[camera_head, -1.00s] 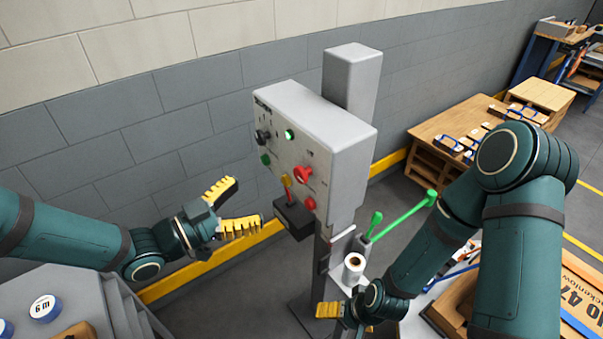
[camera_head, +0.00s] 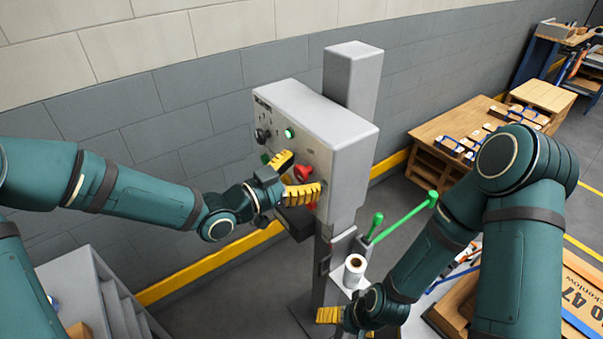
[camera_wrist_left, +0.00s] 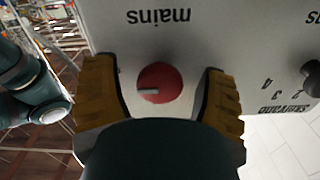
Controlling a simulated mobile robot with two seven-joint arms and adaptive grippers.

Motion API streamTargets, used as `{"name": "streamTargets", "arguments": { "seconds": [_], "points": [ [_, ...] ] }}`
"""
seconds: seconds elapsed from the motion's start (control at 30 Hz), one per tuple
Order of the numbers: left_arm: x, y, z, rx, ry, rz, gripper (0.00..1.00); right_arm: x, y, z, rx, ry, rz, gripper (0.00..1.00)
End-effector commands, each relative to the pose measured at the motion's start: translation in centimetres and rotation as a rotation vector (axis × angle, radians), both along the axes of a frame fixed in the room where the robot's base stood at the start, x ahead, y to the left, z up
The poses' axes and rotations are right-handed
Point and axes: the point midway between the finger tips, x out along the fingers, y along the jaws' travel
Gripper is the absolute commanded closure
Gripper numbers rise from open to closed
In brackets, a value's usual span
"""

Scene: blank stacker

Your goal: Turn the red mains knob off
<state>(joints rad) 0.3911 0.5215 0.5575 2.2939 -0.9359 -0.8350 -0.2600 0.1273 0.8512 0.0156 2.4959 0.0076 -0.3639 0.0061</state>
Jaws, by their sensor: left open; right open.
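The red mains knob (camera_head: 303,173) sits on the front face of a grey control box (camera_head: 340,140). In the left wrist view the round red knob (camera_wrist_left: 165,76) shows below the upside-down word "mains", with a pale pointer mark toward the left. My left gripper (camera_head: 301,171) is open at the panel, one yellow finger on each side of the knob. In the left wrist view its fingers (camera_wrist_left: 158,68) stand apart from the knob, with gaps on both sides. My right gripper (camera_head: 330,314) is open and low, below the box, partly hidden by its own wrist.
A green lamp (camera_head: 289,133) and a black selector knob (camera_head: 262,136) are higher on the panel. A dark box (camera_head: 297,222) hangs below my left gripper. A white roll (camera_head: 354,268) and a green-handled lever (camera_head: 405,217) are by the post. A wooden table (camera_head: 440,130) stands behind right.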

Motion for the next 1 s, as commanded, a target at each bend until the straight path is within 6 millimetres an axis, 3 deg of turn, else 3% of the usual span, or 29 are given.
{"name": "streamTargets", "arguments": {
  "seconds": [0.17,0.2,0.37,0.4,0.77,1.0],
  "points": [
    [0.0,0.0,0.0,0.000,0.000,0.000,0.28,0.0,0.0,0.0,0.000,0.000,0.000,0.00],
    [0.0,0.0,0.0,0.000,0.000,0.000,0.33,0.0,0.0,0.0,0.000,0.000,0.000,0.00],
    [0.0,0.0,0.0,-0.001,0.001,0.000,0.90,0.0,0.0,0.0,0.000,0.000,0.000,0.00],
    [0.0,0.0,0.0,-0.001,0.001,0.000,0.96,0.0,0.0,0.0,0.000,0.000,0.000,0.00],
    [0.0,0.0,0.0,-0.025,0.036,0.000,0.97,0.1,0.0,0.3,0.000,-0.002,-0.002,0.00],
    [0.0,0.0,0.1,-0.110,0.153,0.000,0.97,0.4,-0.1,1.2,-0.002,-0.008,-0.006,0.00]
  ]
}}
